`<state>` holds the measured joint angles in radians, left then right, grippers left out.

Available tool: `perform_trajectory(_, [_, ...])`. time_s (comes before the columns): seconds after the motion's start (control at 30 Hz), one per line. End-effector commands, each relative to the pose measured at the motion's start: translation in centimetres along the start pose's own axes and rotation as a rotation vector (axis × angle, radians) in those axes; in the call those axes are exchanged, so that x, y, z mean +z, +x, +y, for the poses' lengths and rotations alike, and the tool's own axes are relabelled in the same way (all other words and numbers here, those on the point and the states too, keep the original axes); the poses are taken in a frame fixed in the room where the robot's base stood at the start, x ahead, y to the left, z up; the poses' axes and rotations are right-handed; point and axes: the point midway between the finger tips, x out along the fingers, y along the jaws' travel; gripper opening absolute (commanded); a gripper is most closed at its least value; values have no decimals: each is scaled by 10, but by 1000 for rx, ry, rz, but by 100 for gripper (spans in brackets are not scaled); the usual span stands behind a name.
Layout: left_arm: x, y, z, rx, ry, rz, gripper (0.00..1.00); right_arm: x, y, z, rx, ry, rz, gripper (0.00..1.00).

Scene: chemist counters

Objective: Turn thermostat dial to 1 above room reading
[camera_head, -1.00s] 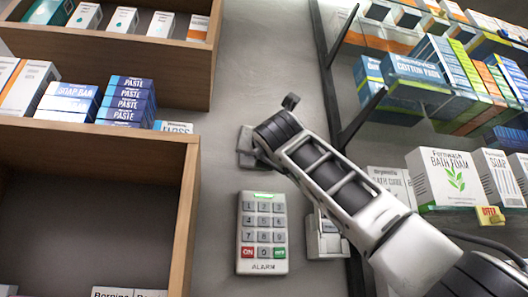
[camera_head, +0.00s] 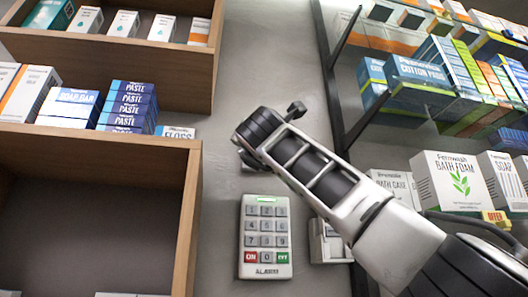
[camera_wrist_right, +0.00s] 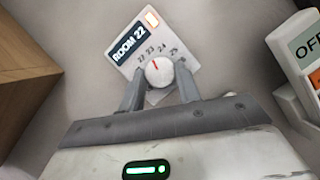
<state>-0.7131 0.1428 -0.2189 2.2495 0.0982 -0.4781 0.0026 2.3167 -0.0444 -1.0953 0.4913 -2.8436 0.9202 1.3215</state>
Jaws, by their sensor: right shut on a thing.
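The thermostat (camera_wrist_right: 126,52) is a pale wall plate with a dark "ROOM 22" display and a small lit orange-red patch. Its round white dial (camera_wrist_right: 162,74) has a red mark pointing up and slightly left, near the 23 on the printed scale; 24 and further numbers follow to the right. My right gripper (camera_wrist_right: 159,90) is shut on the dial, one finger on each side. My left gripper is not in view.
An alarm keypad (camera_head: 266,238) is on the wall below my right wrist, with a white switch box (camera_head: 328,240) beside it. Wooden shelves (camera_head: 186,222) with boxes stand at left. Glass shelves of boxes, including bath foam (camera_head: 450,182), are at right, close to my arm.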

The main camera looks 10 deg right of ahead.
Motion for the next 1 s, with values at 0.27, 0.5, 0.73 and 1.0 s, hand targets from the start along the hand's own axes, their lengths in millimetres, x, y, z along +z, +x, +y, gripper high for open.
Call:
perform_trajectory(0.27, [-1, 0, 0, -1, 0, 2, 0, 0, 0, 1, 2, 0, 0, 55])
perform_trajectory(0.5, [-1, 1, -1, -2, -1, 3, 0, 0, 0, 0, 2, -1, -1, 55])
perform_trajectory(0.73, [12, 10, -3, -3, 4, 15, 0, -3, -22, -3, 4, -1, -4, 55])
perform_trajectory(1.0, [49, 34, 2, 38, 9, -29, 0, -4, -83, -3, 6, -1, -4, 55])
